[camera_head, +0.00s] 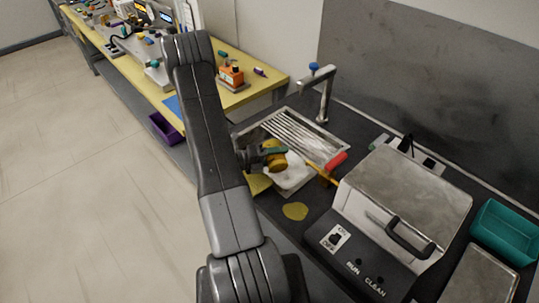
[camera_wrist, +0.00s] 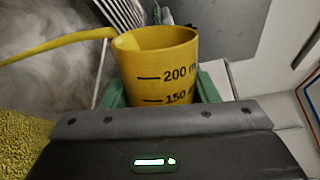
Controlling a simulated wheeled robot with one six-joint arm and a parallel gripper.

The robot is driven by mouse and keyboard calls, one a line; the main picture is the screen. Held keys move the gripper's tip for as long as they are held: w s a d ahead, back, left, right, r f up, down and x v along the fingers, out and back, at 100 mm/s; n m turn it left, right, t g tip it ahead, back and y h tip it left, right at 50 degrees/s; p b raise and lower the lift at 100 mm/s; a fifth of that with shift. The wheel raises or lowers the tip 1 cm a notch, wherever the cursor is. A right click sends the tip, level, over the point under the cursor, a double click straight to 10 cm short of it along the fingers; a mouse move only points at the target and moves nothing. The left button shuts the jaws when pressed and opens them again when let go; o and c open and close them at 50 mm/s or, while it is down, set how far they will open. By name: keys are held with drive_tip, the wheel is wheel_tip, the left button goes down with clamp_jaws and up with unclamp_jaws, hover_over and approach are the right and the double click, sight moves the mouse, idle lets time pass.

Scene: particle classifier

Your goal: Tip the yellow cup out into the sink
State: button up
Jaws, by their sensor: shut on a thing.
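The yellow cup (camera_wrist: 160,65) has black 150 and 200 ml marks and shows in the wrist view between the green fingers of my gripper (camera_wrist: 163,92). My gripper is shut on it. In the head view my gripper (camera_head: 264,154) holds the cup (camera_head: 276,162) over the near part of the sink (camera_head: 322,153), above a white area (camera_head: 291,178). The cup looks tilted there; its contents are hidden. A yellow bar (camera_wrist: 60,45) runs left from the cup's rim in the wrist view; I cannot tell if it is joined to it.
A faucet (camera_head: 325,95) with a blue top stands behind the sink. A red handle (camera_head: 337,160) lies right of the sink. A grey machine (camera_head: 405,205) stands at the right, with a teal bin (camera_head: 507,232) beyond. A yellow round patch (camera_head: 295,211) lies on the dark counter.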

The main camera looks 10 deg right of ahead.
sight(266, 143)
drive_tip(key=shift+w+f+n+p, duration=0.1)
drive_tip(key=shift+w+n+p, duration=0.2)
drive_tip(key=shift+w+n, duration=0.1)
drive_tip(key=shift+w+a+r+n+g+p, duration=0.1)
drive_tip(key=shift+w+r+n+g+p, duration=0.2)
drive_tip(key=shift+n+p, duration=0.55)
drive_tip(key=shift+w+d+r+n+g+p, duration=0.15)
drive_tip(key=shift+r+n+p, duration=0.2)
drive_tip(key=shift+n+p, duration=0.45)
drive_tip(key=shift+w+a+r+n+g+p, duration=0.2)
drive_tip(key=shift+r+n+p, duration=0.25)
drive_tip(key=shift+p, duration=0.65)
idle(1.6)
drive_tip(key=shift+w+r+n+g+p, duration=0.2)
drive_tip(key=shift+w+n+p, duration=0.3)
drive_tip(key=shift+n, duration=0.45)
drive_tip(key=shift+w+r+n+g+p, duration=0.15)
drive_tip(key=shift+w+n+p, duration=0.3)
drive_tip(key=shift+n, duration=0.5)
idle(1.3)
